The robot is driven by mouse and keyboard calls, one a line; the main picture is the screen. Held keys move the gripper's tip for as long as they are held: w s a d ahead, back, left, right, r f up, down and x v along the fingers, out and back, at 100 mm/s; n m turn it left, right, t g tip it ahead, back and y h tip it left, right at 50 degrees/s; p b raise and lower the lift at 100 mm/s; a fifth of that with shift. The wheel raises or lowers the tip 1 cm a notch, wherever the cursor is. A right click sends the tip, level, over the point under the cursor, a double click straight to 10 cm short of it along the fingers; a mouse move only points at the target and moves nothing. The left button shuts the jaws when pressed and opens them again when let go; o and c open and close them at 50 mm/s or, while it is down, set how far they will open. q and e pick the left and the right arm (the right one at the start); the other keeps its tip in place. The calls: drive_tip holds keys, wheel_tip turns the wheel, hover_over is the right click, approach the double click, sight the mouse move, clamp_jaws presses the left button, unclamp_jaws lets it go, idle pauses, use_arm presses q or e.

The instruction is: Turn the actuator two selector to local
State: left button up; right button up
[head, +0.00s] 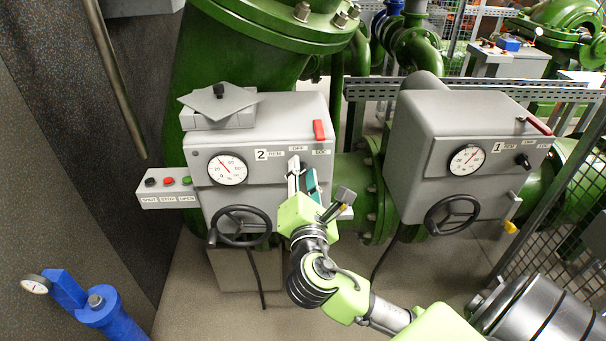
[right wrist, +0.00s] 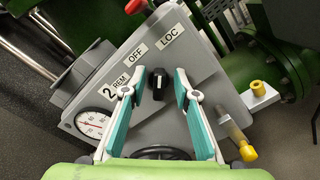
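Actuator two's grey box (head: 255,140), marked "2", stands left of centre in the head view, with REM, OFF and LOC labels. The box (right wrist: 180,115) looks tilted in the right wrist view. Its black selector knob (right wrist: 158,84) shows there below the labels; in the head view my gripper hides it. The knob's pale mark points up in that picture, roughly between OFF and LOC; the exact setting is hard to tell. My right gripper (head: 302,168) is open at the panel. Its fingertips (right wrist: 160,74) are on either side of the knob, with gaps visible. My left gripper is not in view.
A red lever (head: 319,130) is above the labels. A black handwheel (head: 240,226) is below left of my right gripper, and a push-button box (head: 165,187) juts out left. A similar actuator marked "1" (head: 430,120) stands to the right. A yellow-capped fitting (right wrist: 246,151) is beside the box.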

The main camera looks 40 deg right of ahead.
drive_tip(key=v, duration=1.2)
drive_tip(key=shift+f, duration=0.1)
